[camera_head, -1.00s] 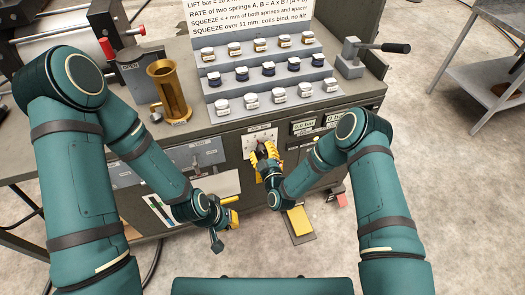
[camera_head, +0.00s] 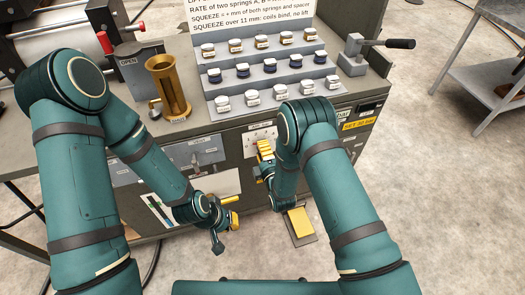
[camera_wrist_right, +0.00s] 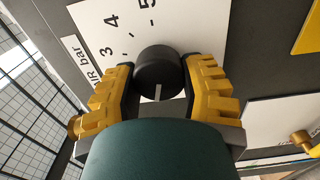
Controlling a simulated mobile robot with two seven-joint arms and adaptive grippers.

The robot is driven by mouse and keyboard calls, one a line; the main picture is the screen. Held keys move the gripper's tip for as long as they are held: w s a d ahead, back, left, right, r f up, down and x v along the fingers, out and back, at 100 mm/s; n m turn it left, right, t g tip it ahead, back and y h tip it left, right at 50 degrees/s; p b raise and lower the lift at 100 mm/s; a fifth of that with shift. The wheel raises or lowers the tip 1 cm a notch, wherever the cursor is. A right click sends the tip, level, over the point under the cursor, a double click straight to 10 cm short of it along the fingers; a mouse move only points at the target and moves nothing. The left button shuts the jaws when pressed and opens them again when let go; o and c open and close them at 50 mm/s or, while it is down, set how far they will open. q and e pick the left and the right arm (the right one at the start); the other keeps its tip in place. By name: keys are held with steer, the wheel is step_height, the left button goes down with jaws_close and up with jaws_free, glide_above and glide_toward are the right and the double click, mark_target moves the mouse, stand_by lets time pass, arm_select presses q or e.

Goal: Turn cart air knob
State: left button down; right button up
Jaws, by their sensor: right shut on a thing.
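The air knob (camera_wrist_right: 157,68) is a round black knob with a white pointer line, set on a white dial plate (camera_wrist_right: 112,22) marked "AIR bar" with 3, 4 and 5 showing. In the right wrist view the pointer line faces the bottom, toward my palm. My right gripper (camera_wrist_right: 158,74) is shut on the knob, one yellow finger on each side. In the head view the right gripper (camera_head: 265,150) is at the dial plate (camera_head: 261,134) on the cart front and hides the knob. My left gripper (camera_head: 230,212) hangs before the cart front, its fingers unclear.
The cart top carries a brass cylinder (camera_head: 169,85), a stepped rack (camera_head: 270,72) of jars and a lever press (camera_head: 358,55). A yellow pedal (camera_head: 300,222) lies on the floor below. A grey side table (camera_head: 492,75) stands at right, with open floor before it.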

steer(key=shift+n, duration=1.5)
steer(key=o, duration=1.2)
steer(key=v, duration=1.2)
